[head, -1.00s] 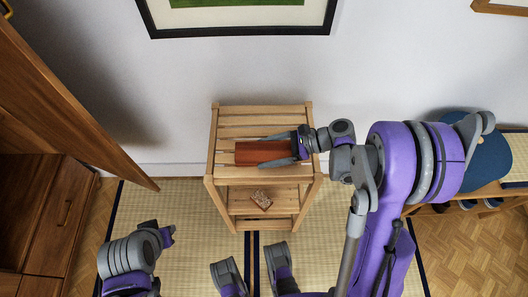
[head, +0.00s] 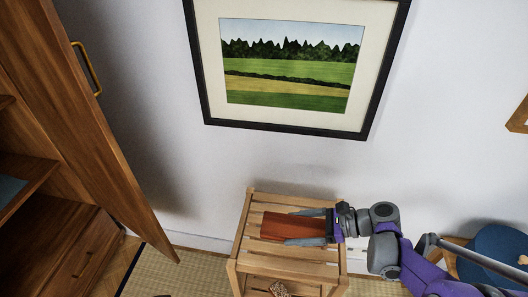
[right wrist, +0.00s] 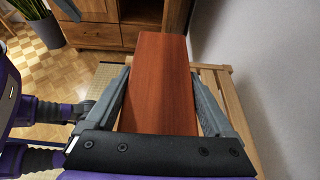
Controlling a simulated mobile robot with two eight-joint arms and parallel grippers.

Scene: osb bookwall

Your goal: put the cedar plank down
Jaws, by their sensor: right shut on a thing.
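The cedar plank (head: 285,227) is a flat red-brown board over the top of a slatted wooden shelf stand (head: 298,268). My right gripper (head: 305,228) comes in from the right and is shut on the plank, one finger along each long side. In the right wrist view the plank (right wrist: 160,75) lies between the two grey fingers and points away from the camera. The stand's slatted top (right wrist: 215,75) shows beside and below it. I cannot tell whether the plank touches the slats. My left gripper is not in view now.
A framed landscape picture (head: 290,62) hangs on the wall behind the stand. An open wooden cabinet door (head: 80,120) juts in at the left. A small patterned object (head: 279,289) lies on the stand's lower shelf. A blue round thing (head: 495,252) is at the right.

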